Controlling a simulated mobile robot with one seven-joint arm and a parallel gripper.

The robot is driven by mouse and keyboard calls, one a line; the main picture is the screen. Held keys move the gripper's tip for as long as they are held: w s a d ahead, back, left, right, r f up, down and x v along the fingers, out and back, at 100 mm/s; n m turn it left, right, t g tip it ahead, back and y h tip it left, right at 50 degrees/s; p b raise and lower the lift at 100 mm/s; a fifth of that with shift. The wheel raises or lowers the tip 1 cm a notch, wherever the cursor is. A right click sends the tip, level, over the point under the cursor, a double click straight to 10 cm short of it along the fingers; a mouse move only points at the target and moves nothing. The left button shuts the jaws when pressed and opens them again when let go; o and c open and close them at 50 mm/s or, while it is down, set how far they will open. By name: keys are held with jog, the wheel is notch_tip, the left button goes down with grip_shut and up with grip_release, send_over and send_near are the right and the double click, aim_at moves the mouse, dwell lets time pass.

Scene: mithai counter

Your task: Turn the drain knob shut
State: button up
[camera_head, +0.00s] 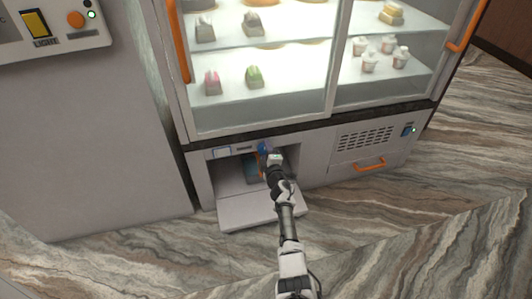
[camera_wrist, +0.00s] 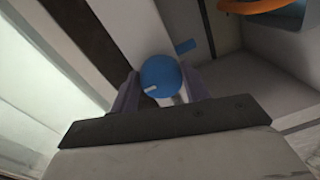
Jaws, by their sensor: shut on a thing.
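The drain knob (camera_wrist: 160,77) is a round blue knob with a small white mark on its rim. In the wrist view it sits between the two fingers of my gripper (camera_wrist: 157,92), which are shut on it. In the head view the blue knob (camera_head: 263,147) shows just above and left of my gripper (camera_head: 270,156), at the top of the open compartment under the display case. My gripper hides part of it there.
The compartment's white flap (camera_head: 245,211) is folded down in front of the opening. A blue container (camera_head: 251,168) stands inside, with orange near it. The glass display case (camera_head: 270,90) holding sweets is above. A vented panel with an orange handle (camera_head: 369,165) is at right. Marbled floor lies in front.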

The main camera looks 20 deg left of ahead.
jog(key=shift+n, duration=0.3)
jog(key=o, duration=1)
jog(key=shift+s, duration=0.1)
